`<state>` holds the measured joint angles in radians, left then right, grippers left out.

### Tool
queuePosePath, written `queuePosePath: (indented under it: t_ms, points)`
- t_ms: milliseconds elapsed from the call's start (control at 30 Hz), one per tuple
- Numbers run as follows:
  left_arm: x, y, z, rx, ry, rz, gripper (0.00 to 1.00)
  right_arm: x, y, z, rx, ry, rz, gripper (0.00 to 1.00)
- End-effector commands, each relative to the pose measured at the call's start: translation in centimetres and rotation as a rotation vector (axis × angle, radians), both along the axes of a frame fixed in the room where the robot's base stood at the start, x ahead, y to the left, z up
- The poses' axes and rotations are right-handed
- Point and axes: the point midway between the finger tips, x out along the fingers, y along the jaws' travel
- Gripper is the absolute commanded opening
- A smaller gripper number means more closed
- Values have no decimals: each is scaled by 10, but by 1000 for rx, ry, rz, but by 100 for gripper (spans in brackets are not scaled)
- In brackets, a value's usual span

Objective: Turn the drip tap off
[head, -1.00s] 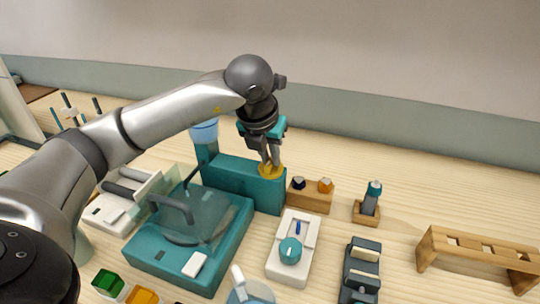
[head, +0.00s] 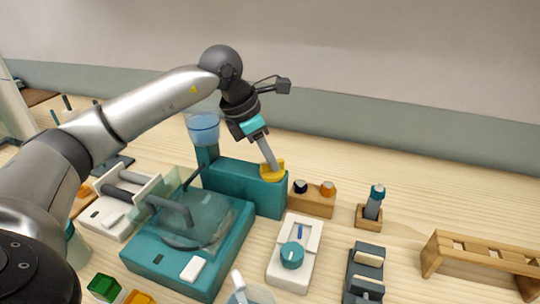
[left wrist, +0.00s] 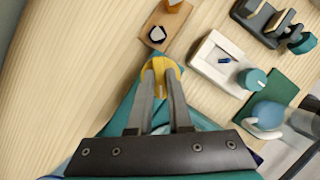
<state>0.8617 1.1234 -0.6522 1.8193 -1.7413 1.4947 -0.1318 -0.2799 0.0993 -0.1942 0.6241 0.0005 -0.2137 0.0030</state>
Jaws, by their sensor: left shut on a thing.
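The yellow tap handle (head: 272,170) sits on top of the teal block (head: 235,183) at the back middle of the table. My left gripper (head: 270,160) reaches down to it from above, tilted, with its fingers closed on the handle. In the left wrist view the two fingers (left wrist: 160,82) lie on either side of the yellow handle (left wrist: 161,69). A clear container of blue liquid (head: 203,128) stands at the left end of the block. The tap's outlet is not clear to see. My right gripper is not in view.
A teal machine with a clear cover (head: 185,250) stands in front of the block. A wooden holder with two knobs (head: 312,199) is close on the right. A white box with a teal dial (head: 292,254) is in front. Bare table lies behind the block.

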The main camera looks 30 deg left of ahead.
Motion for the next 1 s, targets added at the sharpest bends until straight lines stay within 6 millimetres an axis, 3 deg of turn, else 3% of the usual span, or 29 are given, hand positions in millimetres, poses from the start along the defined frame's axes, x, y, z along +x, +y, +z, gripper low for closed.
queuePosePath:
  t_ms: [400, 700, 1000]
  points:
    - [3, 2, 3, -1, -2, -380, 0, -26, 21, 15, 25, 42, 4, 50]
    - [4, 2, 2, 1, -3, -579, 0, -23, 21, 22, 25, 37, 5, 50]
    - [4, 2, 1, 2, -3, -672, 0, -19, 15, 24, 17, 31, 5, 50]
